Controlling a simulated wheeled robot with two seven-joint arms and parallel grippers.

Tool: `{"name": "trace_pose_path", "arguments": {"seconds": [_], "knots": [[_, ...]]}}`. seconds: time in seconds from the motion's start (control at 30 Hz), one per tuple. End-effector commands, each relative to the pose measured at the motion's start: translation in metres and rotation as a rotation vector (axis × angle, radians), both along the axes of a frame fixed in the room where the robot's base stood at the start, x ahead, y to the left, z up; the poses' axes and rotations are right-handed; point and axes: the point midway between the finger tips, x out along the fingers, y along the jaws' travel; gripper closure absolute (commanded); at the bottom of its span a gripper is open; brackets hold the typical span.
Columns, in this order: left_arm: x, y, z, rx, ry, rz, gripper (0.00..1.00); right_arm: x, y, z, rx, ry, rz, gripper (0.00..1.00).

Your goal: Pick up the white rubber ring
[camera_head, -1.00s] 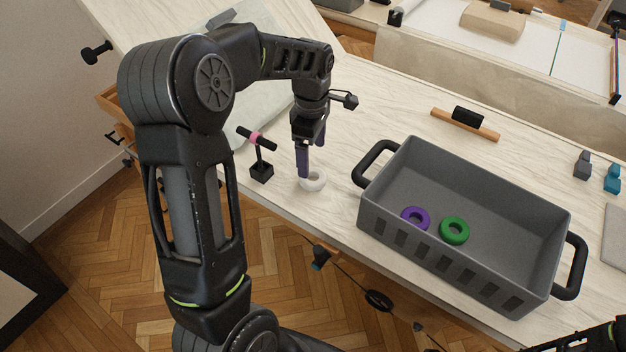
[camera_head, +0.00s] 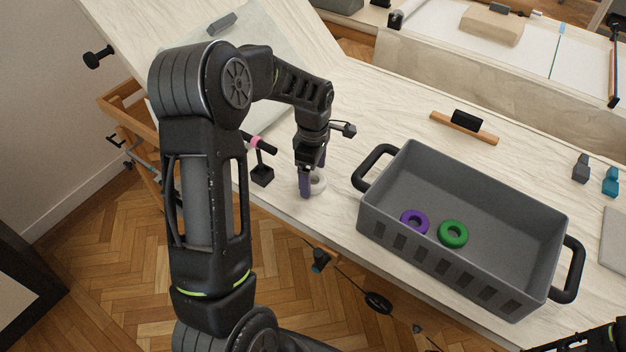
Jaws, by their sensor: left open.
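The white rubber ring (camera_head: 319,183) lies on the pale wooden table near its front edge, left of the grey crate. My left gripper (camera_head: 311,187) is open and pointed down at the ring. One purple finger is at the ring's near left side and the other is behind it, partly hidden. The fingers and their shadow cover part of the ring; I cannot tell whether they touch it. My right gripper is not clearly seen; only a dark piece of arm shows at the lower right corner.
The grey crate (camera_head: 473,184) with black handles holds a purple ring (camera_head: 414,222) and a green ring (camera_head: 453,233). A black stand with a pink ring (camera_head: 257,143) is left of my gripper. A wooden bar with a black block (camera_head: 465,126) lies behind the crate.

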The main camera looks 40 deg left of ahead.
Motion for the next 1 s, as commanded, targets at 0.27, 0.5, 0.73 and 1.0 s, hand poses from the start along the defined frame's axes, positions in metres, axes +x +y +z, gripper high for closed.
{"name": "trace_pose_path", "arguments": {"seconds": [0.27, 0.5, 0.73, 1.0], "knots": [[-0.0001, 0.0, -0.0118, 0.0, -0.001, -0.001, 0.13, -0.0001, 0.0, 0.0011, 0.0, 0.0, 0.0, 0.64], [0.0, -0.0001, -0.0116, 0.0, -0.001, -0.001, 0.13, -0.0001, 0.0, 0.0011, 0.0, 0.0, 0.0, 0.64], [0.0, -0.0002, -0.0115, 0.0, -0.001, -0.001, 0.15, -0.0001, 0.0, 0.0011, 0.0, 0.0, 0.0, 0.64], [0.0, -0.0001, -0.0114, 0.0, -0.001, -0.001, 0.37, -0.0001, 0.0, 0.0011, 0.0, 0.0, 0.0, 0.64]]}}
